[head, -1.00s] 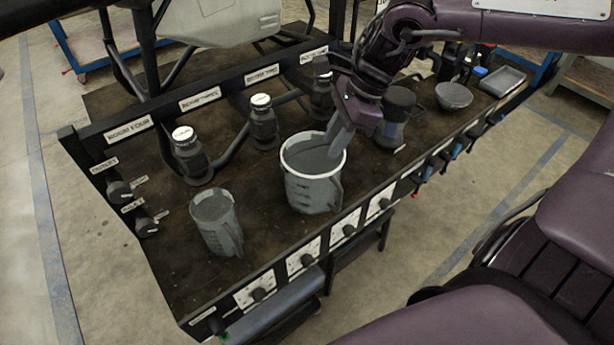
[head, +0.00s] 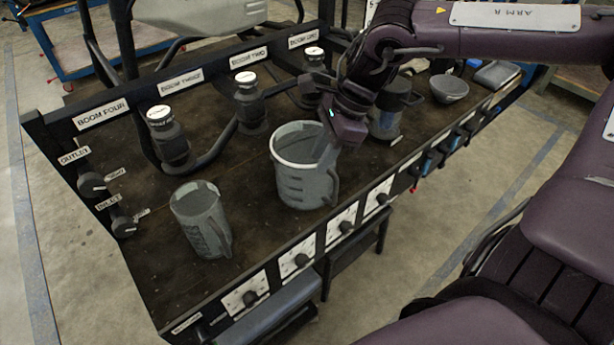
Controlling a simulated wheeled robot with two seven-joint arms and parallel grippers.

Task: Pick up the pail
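The pail (head: 300,182) is a grey bucket with a pale rim. It stands upright on the dark bench near its front edge in the head view. My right gripper (head: 328,150) comes in from the upper right and points down at the pail's right rim. Its fingers reach into or across the mouth on that side, and their tips are hard to make out against the grey wall. I cannot tell whether they touch or close on the rim. My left gripper is not in view.
A grey measuring jug (head: 202,220) stands left of the pail. Capped boom nozzles (head: 167,135) line the back. A dark container (head: 388,110) and a grey bowl (head: 449,88) stand to the right. Knobs and dials (head: 342,227) line the front edge.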

